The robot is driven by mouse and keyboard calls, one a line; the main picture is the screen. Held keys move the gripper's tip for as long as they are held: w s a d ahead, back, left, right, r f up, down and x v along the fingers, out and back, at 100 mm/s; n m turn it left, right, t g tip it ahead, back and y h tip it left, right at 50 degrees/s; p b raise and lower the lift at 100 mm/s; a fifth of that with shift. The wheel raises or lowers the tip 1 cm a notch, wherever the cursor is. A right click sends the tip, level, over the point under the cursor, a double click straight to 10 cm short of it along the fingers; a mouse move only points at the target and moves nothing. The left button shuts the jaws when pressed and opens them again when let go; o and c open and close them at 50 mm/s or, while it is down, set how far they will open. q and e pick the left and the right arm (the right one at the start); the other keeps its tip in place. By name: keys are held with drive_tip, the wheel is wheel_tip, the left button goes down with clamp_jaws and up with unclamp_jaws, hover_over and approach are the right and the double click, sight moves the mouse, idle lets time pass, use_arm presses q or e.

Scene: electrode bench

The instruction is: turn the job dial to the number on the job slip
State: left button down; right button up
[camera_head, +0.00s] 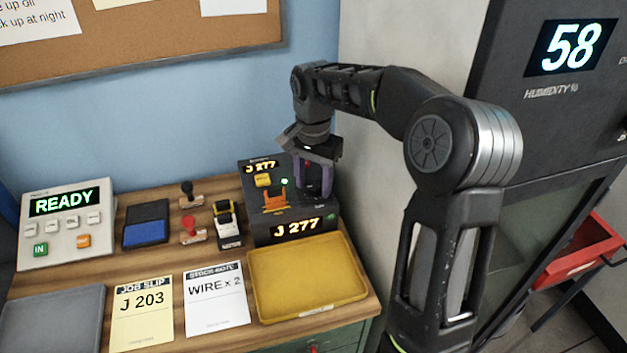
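The yellow job slip (142,313) lies on the bench front and reads J 203. The dark job unit (262,228) stands at the back right of the bench. Its front display (304,228) reads J 277, and a smaller upper display (262,167) appears to read the same. My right gripper (314,182) points down at the right side of the unit's upper face, with purple parts at its fingers. The dial is not clearly visible; the gripper covers that area. I cannot tell whether the fingers touch or grip anything. My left gripper is out of view.
A yellow tray (308,307) lies before the unit. A white stock note (216,318) reads WIRE x 2. Stamps (192,230), a blue ink pad (146,233) and a READY panel (66,222) stand to the left. A dark cabinet showing 58 (550,130) is at the right.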

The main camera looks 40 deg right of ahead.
clamp_jaws()
idle(0.3)
